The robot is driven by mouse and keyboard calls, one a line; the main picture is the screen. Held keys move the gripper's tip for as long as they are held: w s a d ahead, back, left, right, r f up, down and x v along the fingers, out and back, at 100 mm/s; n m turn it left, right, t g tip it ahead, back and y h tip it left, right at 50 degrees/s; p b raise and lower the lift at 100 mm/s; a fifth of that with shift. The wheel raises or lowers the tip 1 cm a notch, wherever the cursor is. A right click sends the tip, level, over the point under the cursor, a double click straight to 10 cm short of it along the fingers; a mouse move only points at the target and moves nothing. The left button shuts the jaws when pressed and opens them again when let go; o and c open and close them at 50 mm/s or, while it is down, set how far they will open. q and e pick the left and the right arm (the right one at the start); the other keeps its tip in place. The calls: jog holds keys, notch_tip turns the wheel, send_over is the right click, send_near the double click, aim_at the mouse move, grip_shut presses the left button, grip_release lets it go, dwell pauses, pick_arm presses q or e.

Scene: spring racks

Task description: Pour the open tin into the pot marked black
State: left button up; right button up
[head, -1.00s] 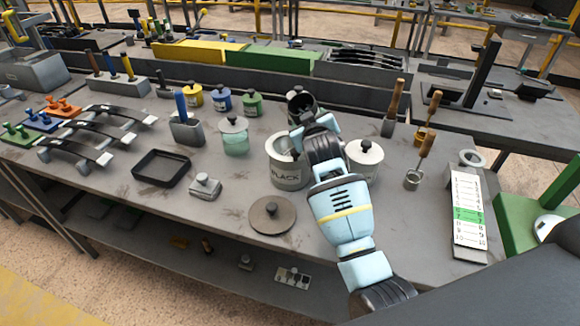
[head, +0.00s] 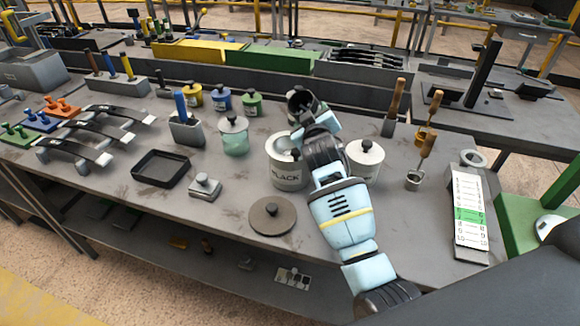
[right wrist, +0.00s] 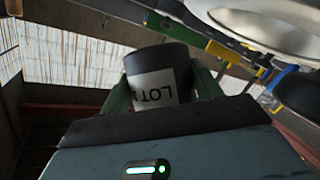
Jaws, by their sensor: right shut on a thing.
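The pot marked BLACK (head: 288,178) is pale grey and stands open on the bench, partly covered by my right arm. My right gripper (head: 312,118) is shut on the dark open tin (head: 291,108), just behind the pot's far rim. The tin is tilted, with its dark mouth towards the head camera. In the right wrist view the tin (right wrist: 158,88) sits between the green fingers of the gripper (right wrist: 162,95), its white label reading LOT upside down. A pale round rim (right wrist: 275,25) shows at upper right. No stream of contents is visible. My left gripper is out of view.
A round grey lid (head: 271,216) lies in front of the pot. A white lidded pot (head: 364,160) stands close right, a pale green jar (head: 234,138) left. A black tray (head: 161,168) and a grey block (head: 205,187) are further left.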

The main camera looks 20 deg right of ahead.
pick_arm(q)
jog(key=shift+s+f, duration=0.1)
pick_arm(e)
jog(key=shift+r, duration=0.2)
jog(key=shift+n, duration=0.3)
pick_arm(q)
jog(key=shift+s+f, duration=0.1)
pick_arm(e)
jog(key=shift+r+t, duration=0.2)
jog(key=shift+t, duration=0.1)
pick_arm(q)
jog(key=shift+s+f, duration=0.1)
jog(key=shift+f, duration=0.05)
pick_arm(e)
jog(key=shift+d, duration=0.1)
jog(key=shift+w+r+n, duration=0.1)
jog(key=shift+n, duration=0.2)
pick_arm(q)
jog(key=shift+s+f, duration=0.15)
pick_arm(e)
jog(key=shift+r+h, duration=0.15)
jog(key=shift+h, duration=0.15)
pick_arm(q)
jog(key=shift+b, duration=0.3)
